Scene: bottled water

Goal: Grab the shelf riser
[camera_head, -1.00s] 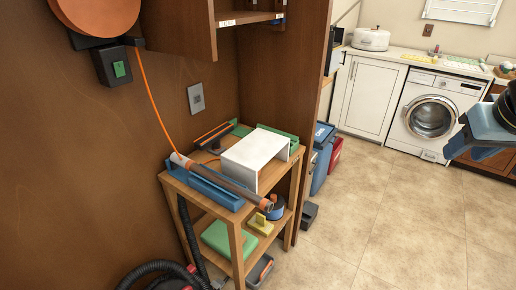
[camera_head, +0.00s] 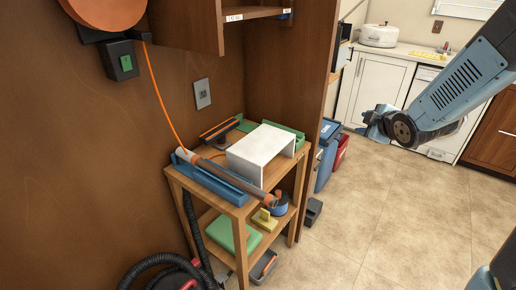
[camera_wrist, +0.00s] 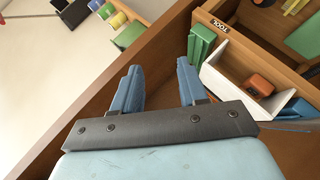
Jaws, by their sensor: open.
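The white shelf riser (camera_head: 262,150) stands on the top of a small wooden table (camera_head: 240,212) in the head view, legs down and open underneath. My gripper (camera_head: 372,124) is in the air to the right of the riser, clear of it. In the wrist view, my gripper (camera_wrist: 156,72) has its two blue fingers spread with nothing between them. That view also shows a white open tray-like thing (camera_wrist: 225,78); I cannot tell whether it is the riser.
A blue holder (camera_head: 212,178) with a grey and orange tube is close in front of the riser. Green pieces (camera_head: 290,134) are behind it. A wooden cabinet (camera_head: 185,22) overhangs the wall side. Blue and red bins (camera_head: 325,160) stand right of the table. The tiled floor (camera_head: 385,215) is clear.

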